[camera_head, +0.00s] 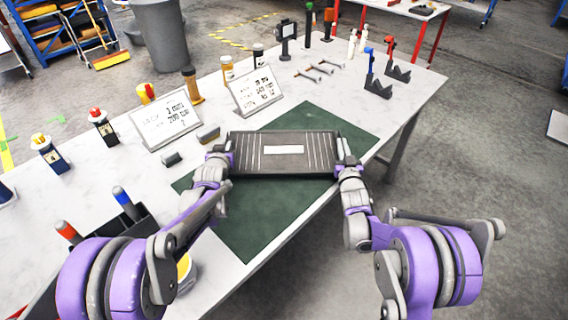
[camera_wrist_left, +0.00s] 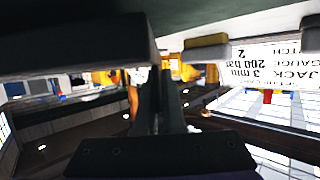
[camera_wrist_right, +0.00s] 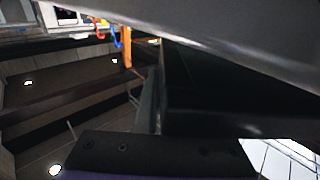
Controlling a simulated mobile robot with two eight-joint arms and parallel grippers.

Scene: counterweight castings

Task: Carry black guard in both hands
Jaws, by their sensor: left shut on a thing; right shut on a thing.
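The black guard (camera_head: 285,165) is a flat dark rectangular piece with light stripes and a white label in its middle. In the head view it is over the green mat (camera_head: 262,228); I cannot tell whether it touches the mat. My left gripper (camera_head: 222,160) is shut on its left end. My right gripper (camera_head: 345,163) is shut on its right end. The guard's dark body also fills the upper left of the left wrist view (camera_wrist_left: 70,42) and the right side of the right wrist view (camera_wrist_right: 215,95). The fingertips are partly hidden.
Two white sign plates (camera_head: 165,120) (camera_head: 255,91) stand behind the guard on the white table (camera_head: 300,98). Bottles, small grey blocks (camera_head: 208,133), hammers and black stands (camera_head: 378,88) are around it. A dark caddy (camera_head: 130,228) is at the front left. The mat's front part is bare.

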